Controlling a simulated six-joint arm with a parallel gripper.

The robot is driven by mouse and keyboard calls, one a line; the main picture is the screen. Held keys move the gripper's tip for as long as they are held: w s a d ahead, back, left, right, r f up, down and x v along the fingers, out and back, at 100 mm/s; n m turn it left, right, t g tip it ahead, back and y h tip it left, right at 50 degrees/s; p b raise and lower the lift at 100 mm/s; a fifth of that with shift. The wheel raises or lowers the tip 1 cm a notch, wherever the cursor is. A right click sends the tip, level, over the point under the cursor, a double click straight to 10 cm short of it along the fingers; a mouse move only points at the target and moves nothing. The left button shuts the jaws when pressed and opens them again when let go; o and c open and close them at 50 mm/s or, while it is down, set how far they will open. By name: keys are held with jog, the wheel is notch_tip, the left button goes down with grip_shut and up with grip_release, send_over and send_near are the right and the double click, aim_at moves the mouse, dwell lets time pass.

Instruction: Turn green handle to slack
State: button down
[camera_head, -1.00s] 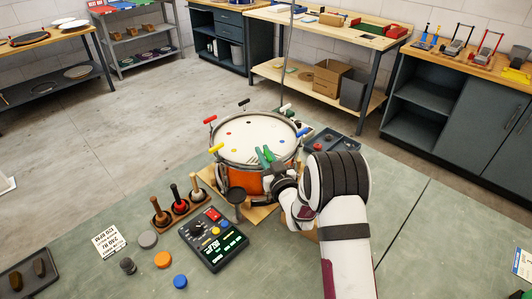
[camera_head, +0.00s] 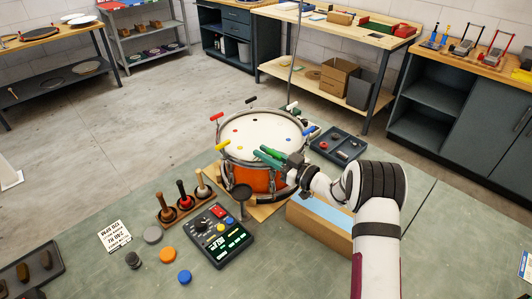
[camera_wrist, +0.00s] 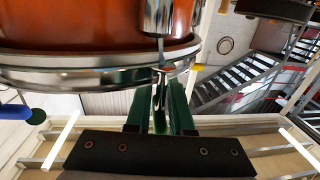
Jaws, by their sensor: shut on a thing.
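The drum (camera_head: 258,178) has an orange shell, a metal rim and a white head with coloured dots. My gripper (camera_head: 270,156) is at the near right edge of the drum, its green fingers pointing left over the rim. In the wrist view, my gripper (camera_wrist: 160,108) has its two dark green fingers on either side of the green handle (camera_wrist: 159,122), below the metal rim and lug. It is shut on the handle, which the fingers mostly hide. The handle's exact angle is hard to see.
Red (camera_head: 216,116), black (camera_head: 251,101), yellow (camera_head: 222,145) and blue (camera_head: 309,131) handles stand around the rim. A black pad on a post (camera_head: 241,191), a mallet rack (camera_head: 184,209) and a control box (camera_head: 217,236) stand at front left. A tray (camera_head: 337,145) lies behind right.

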aim_at(281, 158)
dwell(0.3)
jog(key=c, duration=0.9)
grip_release()
jog(key=shift+c, duration=0.2)
jog(key=v, duration=1.5)
jog(key=shift+s+d, duration=0.2)
jog(key=shift+d, duration=0.15)
jog(key=shift+o, duration=0.3)
jog(key=shift+r, duration=0.1)
jog(key=shift+m+t+h, duration=0.6)
jog(key=shift+t, duration=0.1)
jog(key=x, duration=0.4)
jog(key=r+x, duration=0.1)
jog(key=x, duration=0.3)
jog(key=s+a+x, duration=0.1)
jog(key=x, duration=0.3)
jog(key=shift+w+a+r, duration=0.25)
jog(key=shift+r, duration=0.1)
